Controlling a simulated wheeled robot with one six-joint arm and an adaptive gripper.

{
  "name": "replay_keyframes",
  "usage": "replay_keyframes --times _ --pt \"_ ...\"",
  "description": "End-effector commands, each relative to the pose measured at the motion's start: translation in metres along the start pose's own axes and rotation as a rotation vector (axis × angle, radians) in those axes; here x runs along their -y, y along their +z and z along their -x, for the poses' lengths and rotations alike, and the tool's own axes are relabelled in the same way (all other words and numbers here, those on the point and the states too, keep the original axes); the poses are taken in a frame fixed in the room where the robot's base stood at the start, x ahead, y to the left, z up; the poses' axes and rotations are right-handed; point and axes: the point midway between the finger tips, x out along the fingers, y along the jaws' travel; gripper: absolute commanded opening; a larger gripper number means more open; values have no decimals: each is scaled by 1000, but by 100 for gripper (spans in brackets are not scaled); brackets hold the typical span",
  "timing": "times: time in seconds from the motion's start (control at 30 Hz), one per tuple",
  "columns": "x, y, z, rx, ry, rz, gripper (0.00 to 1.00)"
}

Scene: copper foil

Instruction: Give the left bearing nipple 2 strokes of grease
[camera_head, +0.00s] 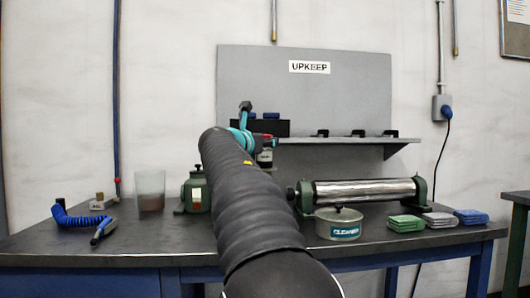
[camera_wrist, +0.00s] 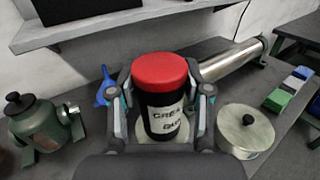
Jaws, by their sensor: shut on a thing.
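In the head view the gun (camera_head: 265,157) and my gripper (camera_head: 256,146) show beyond my arm, in front of the wall panel. The left bearing (camera_head: 305,196) is a green block at the left end of the shiny roller (camera_head: 365,190). It is to the right of and lower than the gun in the head view. Its nipple is too small to make out.
A cleaner tin (camera_head: 338,224) stands before the roller, with folded cloths (camera_head: 405,223) to its right. A shelf (camera_head: 345,140) overhangs the bench (camera_head: 150,240).

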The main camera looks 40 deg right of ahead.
Motion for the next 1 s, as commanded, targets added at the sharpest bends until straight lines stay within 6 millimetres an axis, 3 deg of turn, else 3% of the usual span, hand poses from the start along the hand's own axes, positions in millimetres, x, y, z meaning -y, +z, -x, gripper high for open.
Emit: replay_keyframes --times 0.1,1.0 --pt "0 17 0 2 0 -1 0" --pt "0 73 0 2 -1 -3 0"
